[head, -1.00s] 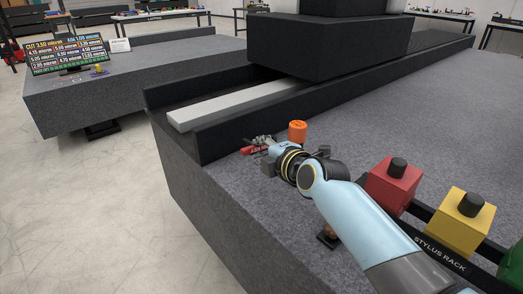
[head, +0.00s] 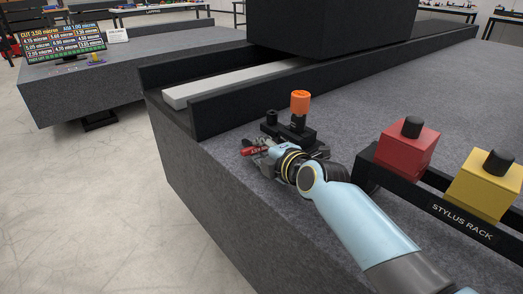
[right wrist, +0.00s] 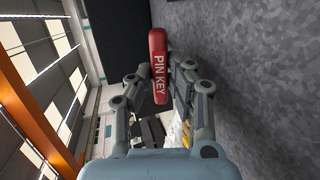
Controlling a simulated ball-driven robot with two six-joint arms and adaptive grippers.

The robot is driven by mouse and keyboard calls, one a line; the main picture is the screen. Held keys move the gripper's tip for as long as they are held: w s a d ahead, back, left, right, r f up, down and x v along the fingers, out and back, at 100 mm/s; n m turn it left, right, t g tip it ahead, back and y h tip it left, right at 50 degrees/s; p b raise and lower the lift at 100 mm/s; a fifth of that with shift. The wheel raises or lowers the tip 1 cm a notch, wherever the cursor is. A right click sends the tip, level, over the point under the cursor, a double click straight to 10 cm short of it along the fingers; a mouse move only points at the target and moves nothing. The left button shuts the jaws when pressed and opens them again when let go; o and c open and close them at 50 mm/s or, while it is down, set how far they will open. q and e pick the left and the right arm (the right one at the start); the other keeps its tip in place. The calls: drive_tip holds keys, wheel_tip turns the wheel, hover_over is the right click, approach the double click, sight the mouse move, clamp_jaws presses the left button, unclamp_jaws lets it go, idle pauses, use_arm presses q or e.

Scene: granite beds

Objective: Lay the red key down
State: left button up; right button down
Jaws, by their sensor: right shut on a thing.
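The red key (head: 253,150) is a flat red bar. In the right wrist view the key (right wrist: 158,66) carries white lettering, "PIN KEY". My right gripper (head: 262,148) is shut on it, with the fingers (right wrist: 166,80) on either side of it. The key is over the near-left part of the grey granite bed (head: 225,155), close to its edge. I cannot tell whether it touches the granite. My left gripper is not in view.
A black fixture with an orange-topped post (head: 300,102) stands just behind my right gripper. A stylus rack (head: 462,222) with red (head: 407,150) and yellow (head: 483,185) blocks stands to the right. A dark raised rail (head: 225,115) lies behind. Granite between fixture and rail is bare.

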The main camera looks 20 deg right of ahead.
drive_tip(key=shift+f+b, duration=0.25)
drive_tip(key=shift+b, duration=0.1)
idle(0.3)
drive_tip(key=c, duration=1.7)
unclamp_jaws()
drive_tip(key=o, duration=0.4)
idle(0.4)
drive_tip(key=o, duration=0.4)
drive_tip(key=shift+o, duration=0.4)
drive_tip(key=shift+f, duration=0.1)
drive_tip(key=shift+s+f, duration=0.15)
drive_tip(key=shift+f+p+v, duration=0.15)
drive_tip(key=shift+f+v, duration=0.05)
drive_tip(key=shift+v, duration=0.9)
drive_tip(key=shift+f+p+v, duration=0.15)
drive_tip(key=shift+f+v, duration=0.05)
drive_tip(key=shift+v, duration=0.9)
drive_tip(key=shift+s, duration=0.1)
